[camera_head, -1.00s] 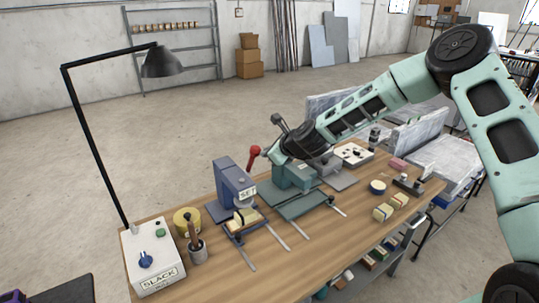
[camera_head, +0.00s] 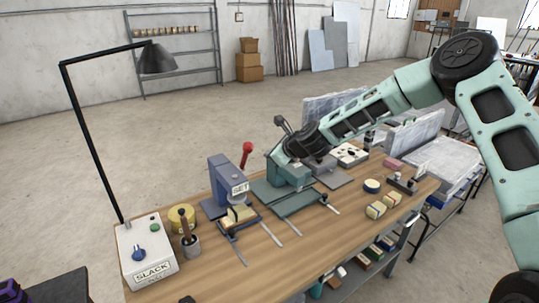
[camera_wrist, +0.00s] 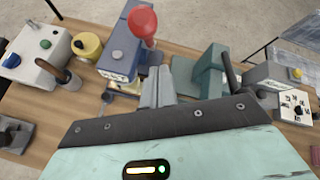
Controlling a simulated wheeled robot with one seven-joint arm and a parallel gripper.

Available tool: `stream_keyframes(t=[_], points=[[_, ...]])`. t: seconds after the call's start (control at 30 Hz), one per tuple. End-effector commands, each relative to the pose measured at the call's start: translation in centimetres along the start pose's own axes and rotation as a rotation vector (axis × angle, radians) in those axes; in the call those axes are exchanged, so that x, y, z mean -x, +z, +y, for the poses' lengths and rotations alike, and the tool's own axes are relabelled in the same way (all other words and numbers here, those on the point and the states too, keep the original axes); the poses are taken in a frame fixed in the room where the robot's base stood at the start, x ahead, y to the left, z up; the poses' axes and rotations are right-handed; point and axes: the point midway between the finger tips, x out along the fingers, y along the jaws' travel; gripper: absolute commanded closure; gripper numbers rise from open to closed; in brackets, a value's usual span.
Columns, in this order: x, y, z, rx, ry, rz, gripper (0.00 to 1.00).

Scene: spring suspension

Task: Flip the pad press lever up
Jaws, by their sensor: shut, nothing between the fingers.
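A lever with a red ball knob (camera_head: 246,148) rises steeply on the right side of a blue press (camera_head: 222,178) marked SET. The knob is above the press top. In the wrist view the red knob (camera_wrist: 142,22) is large and lies just beyond my fingertips, and the blue press (camera_wrist: 120,52) is to its left. My gripper (camera_wrist: 158,75) is shut and empty, its grey fingers pointing toward the lever; I cannot tell whether they touch it. In the head view my wrist is right of the knob and the fingertips are not clear.
A teal press (camera_head: 288,175) stands right of the blue one, close under my wrist. A white SLACK box (camera_head: 147,255) with a black lamp (camera_head: 95,150), a yellow tub (camera_head: 181,216) and a grey cup (camera_head: 190,246) are at left. Sponge blocks (camera_head: 376,210) lie at right.

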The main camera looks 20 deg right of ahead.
Motion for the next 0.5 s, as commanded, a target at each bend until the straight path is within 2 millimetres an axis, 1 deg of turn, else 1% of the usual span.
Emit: stream_keyframes(t=[0.03,0.27,0.5], points=[[0.6,0.2,-0.2,0.002,-0.003,-0.002,1.00],[3.2,0.9,-0.7,0.002,-0.003,0.000,1.00],[6.7,2.0,-1.2,0.003,-0.002,0.002,1.00]])
